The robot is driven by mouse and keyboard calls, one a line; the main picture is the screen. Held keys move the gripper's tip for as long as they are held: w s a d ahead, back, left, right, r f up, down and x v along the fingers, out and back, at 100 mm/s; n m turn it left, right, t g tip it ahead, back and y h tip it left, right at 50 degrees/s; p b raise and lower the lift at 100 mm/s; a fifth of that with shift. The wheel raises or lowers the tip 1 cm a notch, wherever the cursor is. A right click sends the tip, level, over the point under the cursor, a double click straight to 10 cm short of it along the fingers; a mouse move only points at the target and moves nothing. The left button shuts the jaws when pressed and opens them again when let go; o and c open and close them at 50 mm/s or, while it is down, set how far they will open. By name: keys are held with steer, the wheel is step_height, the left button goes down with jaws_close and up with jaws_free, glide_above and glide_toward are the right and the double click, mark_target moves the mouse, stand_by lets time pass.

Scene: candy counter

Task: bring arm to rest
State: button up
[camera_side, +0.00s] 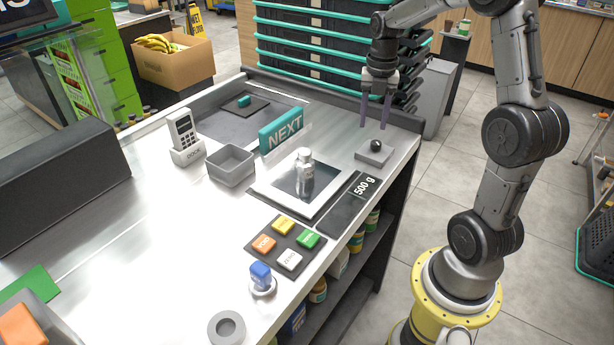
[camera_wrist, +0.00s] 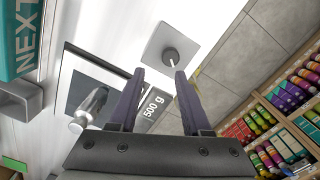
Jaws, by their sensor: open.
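My gripper (camera_side: 376,112) is open and empty in the side view, above the back right corner of the counter. Its two fingers point down over a small grey square plate with a black knob (camera_side: 375,146). In the wrist view my gripper (camera_wrist: 160,75) shows two spread fingers, with the knob on its plate (camera_wrist: 168,55) beyond and between the tips. The fingers look apart from the knob.
A silver weight (camera_side: 305,172) stands on the scale plate (camera_side: 282,199), beside the "500 g" display (camera_side: 350,202). The NEXT sign (camera_side: 281,131), a grey bin (camera_side: 231,165), a docked handset (camera_side: 184,135) and several coloured buttons (camera_side: 284,247) share the counter. Stacked crates (camera_side: 310,50) stand behind.

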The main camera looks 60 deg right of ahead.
steer(key=s+a+r+t, duration=0.2)
steer(key=a+r+t, duration=0.1)
steer(key=a+r, duration=0.9)
steer(key=s+a+f+m+t, duration=0.1)
steer(key=s+a+m, duration=0.4)
steer(key=m, duration=0.6)
steer(key=s+a+f+m+t, duration=0.1)
steer(key=s+a+f+m, duration=0.3)
steer(key=s+m, duration=0.3)
steer(key=a+m, duration=0.1)
steer(key=m, duration=0.4)
steer(key=shift+s+a, duration=0.3)
steer(key=shift+s, duration=0.05)
